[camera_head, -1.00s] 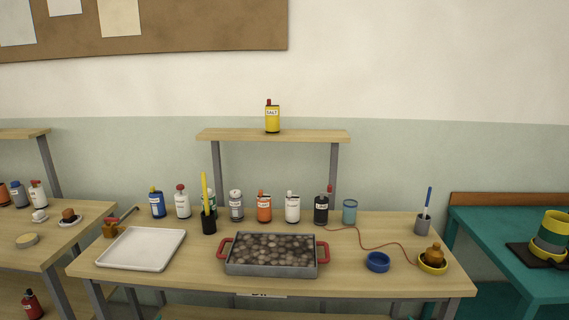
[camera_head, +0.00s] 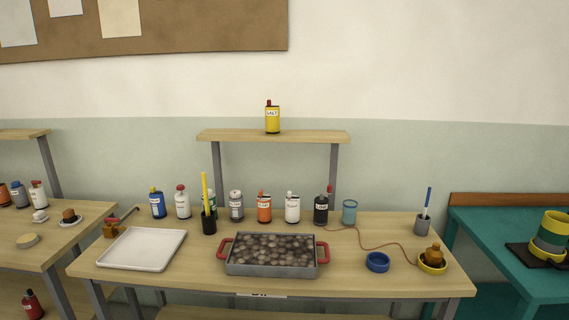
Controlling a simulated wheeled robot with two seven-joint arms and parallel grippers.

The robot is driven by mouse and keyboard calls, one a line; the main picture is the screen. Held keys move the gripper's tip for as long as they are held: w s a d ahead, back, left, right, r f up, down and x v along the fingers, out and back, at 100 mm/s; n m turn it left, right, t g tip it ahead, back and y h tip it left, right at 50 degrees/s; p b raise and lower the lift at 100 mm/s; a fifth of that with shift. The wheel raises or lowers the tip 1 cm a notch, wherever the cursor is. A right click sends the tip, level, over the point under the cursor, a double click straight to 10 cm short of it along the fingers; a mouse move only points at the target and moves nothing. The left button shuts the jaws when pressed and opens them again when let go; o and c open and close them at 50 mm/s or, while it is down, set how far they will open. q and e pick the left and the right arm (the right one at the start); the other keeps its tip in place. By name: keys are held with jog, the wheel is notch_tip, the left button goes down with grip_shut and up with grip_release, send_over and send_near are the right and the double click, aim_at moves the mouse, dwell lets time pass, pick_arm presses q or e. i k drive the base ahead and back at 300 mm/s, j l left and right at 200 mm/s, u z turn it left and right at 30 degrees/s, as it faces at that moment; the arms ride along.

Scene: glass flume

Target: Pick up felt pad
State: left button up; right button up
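No object is clearly identifiable as the felt pad. Neither of my grippers is in view.
The middle table (camera_head: 200,281) holds a white tray (camera_head: 142,249), a grey pan of stones (camera_head: 270,268) with red handles, a blue ring (camera_head: 377,262) and a row of bottles. A shelf (camera_head: 300,136) carries a yellow salt container (camera_head: 272,119). A teal table (camera_head: 535,285) stands right.

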aim_at(40, 217)
jog(key=u, duration=1.5)
